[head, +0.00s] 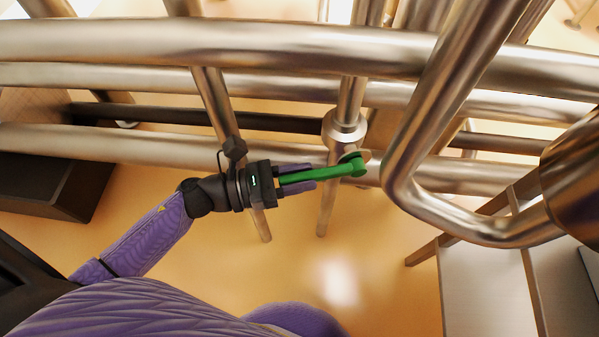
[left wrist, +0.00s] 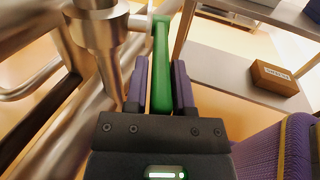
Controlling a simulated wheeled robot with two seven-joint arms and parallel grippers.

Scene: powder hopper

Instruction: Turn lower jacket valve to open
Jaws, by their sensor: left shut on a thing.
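The green valve handle (head: 325,173) is a straight lever that joins a short metal stem beside a vertical pipe with a collar (head: 343,130). In the head view it lies nearly level, pointing left from its pivot. My left gripper (head: 298,178) is shut on the handle's free end, with a purple finger on either side. In the left wrist view the green handle (left wrist: 161,70) runs up between the two fingers of the left gripper (left wrist: 160,88) to the stem at the top. My right gripper is not in view.
Thick horizontal metal pipes (head: 250,42) cross above the handle. A bent pipe (head: 400,150) stands close to its right. A grey shelf (head: 480,290) is at lower right, and a brown box (left wrist: 274,77) sits on a shelf in the left wrist view. Open floor (head: 380,290) lies below.

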